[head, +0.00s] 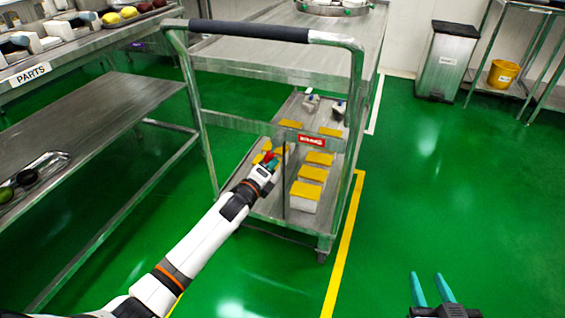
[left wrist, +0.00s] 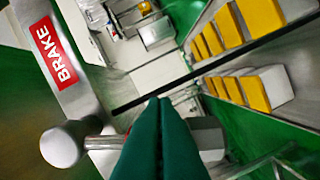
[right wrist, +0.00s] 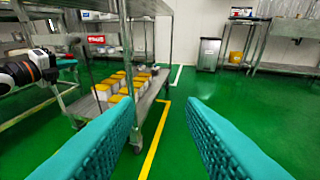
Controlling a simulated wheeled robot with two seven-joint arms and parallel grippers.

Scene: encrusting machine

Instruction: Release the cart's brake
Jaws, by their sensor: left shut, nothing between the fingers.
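The metal cart (head: 270,70) stands in the middle of the head view, with a dark push handle on top. A red BRAKE label (head: 311,140) is on its crossbar; the label also shows in the left wrist view (left wrist: 54,53). In that view a grey round knob (left wrist: 62,146) on a short shaft is left of my left gripper (left wrist: 160,102), and a thin black rod (left wrist: 200,72) runs behind the fingertips. My left gripper is shut and empty, close to the crossbar; I cannot tell whether it touches the knob. My right gripper (head: 432,276) is open and empty, right of the cart.
White boxes with yellow tops (head: 305,195) stand on the cart's lower shelf. A steel table with a PARTS label (head: 30,75) is at the left. A bin (head: 447,62) and a yellow bucket (head: 502,73) are at the back right. The green floor right of the cart is clear.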

